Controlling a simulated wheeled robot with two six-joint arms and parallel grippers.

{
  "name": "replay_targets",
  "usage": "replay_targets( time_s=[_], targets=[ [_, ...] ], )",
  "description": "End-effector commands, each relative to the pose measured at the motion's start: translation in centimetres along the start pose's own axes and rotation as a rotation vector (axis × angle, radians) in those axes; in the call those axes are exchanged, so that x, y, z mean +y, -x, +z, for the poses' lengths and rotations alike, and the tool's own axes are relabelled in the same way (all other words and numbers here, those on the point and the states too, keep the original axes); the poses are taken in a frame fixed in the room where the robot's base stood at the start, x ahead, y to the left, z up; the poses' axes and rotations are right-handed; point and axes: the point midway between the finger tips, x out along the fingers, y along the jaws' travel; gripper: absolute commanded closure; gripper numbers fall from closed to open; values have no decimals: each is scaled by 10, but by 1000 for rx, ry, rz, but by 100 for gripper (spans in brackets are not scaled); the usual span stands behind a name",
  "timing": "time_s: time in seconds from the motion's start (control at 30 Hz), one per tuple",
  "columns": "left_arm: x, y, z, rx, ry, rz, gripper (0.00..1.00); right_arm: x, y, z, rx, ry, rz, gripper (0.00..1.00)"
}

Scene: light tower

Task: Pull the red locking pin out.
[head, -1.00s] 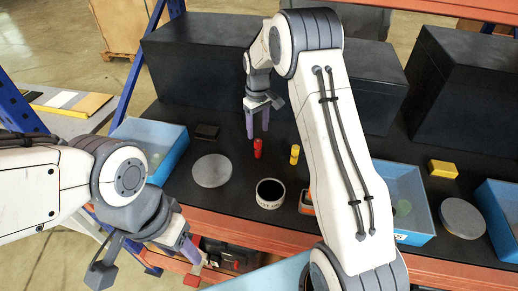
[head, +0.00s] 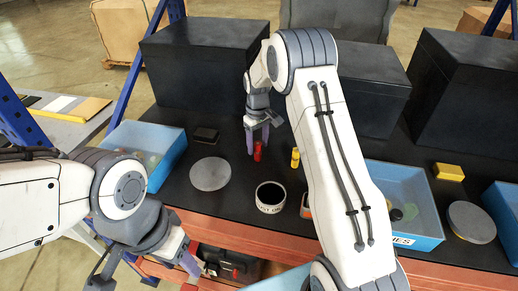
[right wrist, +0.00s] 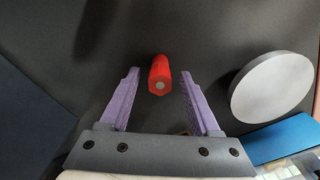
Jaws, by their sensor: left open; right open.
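The red locking pin (head: 257,152) stands upright on the black shelf top. In the right wrist view the red pin (right wrist: 159,75) lies between and just beyond the tips of my open right gripper (right wrist: 160,75), with a gap on each side. In the head view my right gripper (head: 257,150) is low over the pin, its purple fingers on either side of it. My left gripper (head: 185,275) is open and empty at the lower left, in front of the shelf edge, well away from the pin.
A yellow pin (head: 295,158) stands close to the right of the red one. A grey disc (head: 210,174), a white-rimmed black cup (head: 270,197) and a blue bin (head: 150,143) are nearby. Large black boxes (head: 205,65) stand behind. Another blue bin (head: 415,205) is at right.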

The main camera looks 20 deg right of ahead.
Motion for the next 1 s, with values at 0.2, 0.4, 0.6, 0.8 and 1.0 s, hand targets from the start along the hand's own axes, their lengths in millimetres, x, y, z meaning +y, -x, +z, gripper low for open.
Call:
replay_targets(
  time_s=[0.2, 0.4, 0.6, 0.8, 1.0],
  targets=[
    [0, 3, 0, 0, 0, 0, 50, 0, 0, 0, -1, 0, 0, 37],
    [0, 2, 0, 0, 0, 0, 50, 0, 0, 0, 0, 0, 0, 37],
    [0, 3, 0, 0, 0, 0, 50, 0, 0, 0, 0, 0, 0, 37],
    [0, 6, 0, 0, 0, 0, 50, 0, 0, 0, -1, 0, 0, 37],
    [0, 5, 0, 0, 0, 0, 50, 0, 0, 0, 0, 0, 0, 67]
  ],
)
